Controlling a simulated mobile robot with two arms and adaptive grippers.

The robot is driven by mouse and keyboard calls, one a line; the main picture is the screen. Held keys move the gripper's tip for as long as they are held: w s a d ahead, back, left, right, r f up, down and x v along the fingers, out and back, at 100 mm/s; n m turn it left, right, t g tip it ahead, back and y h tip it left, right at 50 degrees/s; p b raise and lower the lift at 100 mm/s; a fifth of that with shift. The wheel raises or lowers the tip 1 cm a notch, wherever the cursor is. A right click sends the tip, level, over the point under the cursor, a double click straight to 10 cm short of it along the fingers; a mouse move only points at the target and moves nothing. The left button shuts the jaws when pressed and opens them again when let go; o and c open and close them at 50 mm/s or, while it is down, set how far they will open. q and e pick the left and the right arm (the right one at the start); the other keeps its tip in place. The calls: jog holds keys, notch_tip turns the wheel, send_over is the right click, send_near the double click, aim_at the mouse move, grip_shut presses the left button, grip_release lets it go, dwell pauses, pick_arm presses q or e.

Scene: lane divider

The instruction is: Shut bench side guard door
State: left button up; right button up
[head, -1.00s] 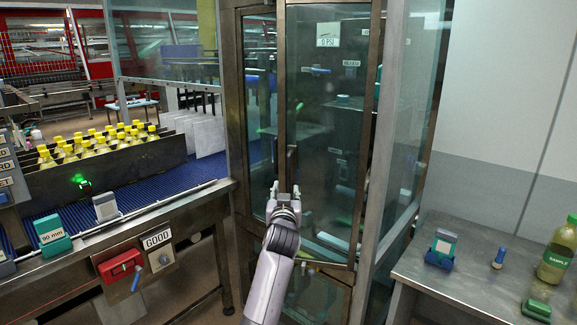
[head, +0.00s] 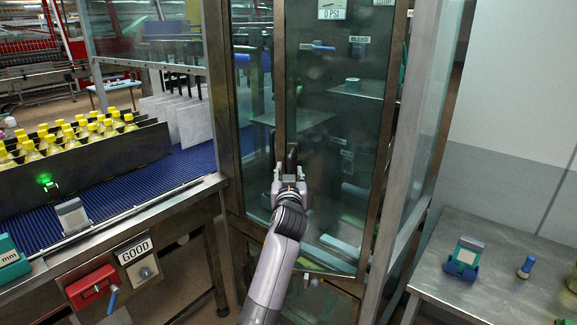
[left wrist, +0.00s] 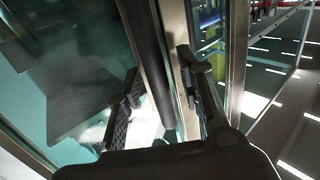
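The guard door (head: 335,120) is a tall glass panel in a metal frame, on the cabinet in the middle of the head view. A dark upright handle bar (head: 292,157) is at its left edge. My left gripper (head: 290,174) is at this bar. In the left wrist view the gripper's two fingers (left wrist: 158,82) are apart, with the dark bar (left wrist: 147,50) running between them. I cannot tell whether either finger touches it. I cannot tell from these views how far the door stands from its frame. My right gripper is not in view.
At left is a conveyor bench (head: 150,205) with yellow-capped bottles (head: 60,135) and a red switch box (head: 92,287). At right a metal side bench (head: 497,290) holds a blue-and-teal device (head: 465,257) and a small blue knob (head: 526,266).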

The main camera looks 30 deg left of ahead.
pick_arm(q)
jog(key=shift+w+a, duration=0.15)
jog(key=shift+w, duration=0.1)
jog(key=shift+s+d+r, duration=0.3)
jog(key=shift+s+d, duration=0.05)
jog(key=shift+s, duration=0.05)
jog(key=shift+c, duration=1.7)
jog(key=shift+w+a+f, duration=0.15)
jog(key=shift+c, duration=1.9)
grip_shut()
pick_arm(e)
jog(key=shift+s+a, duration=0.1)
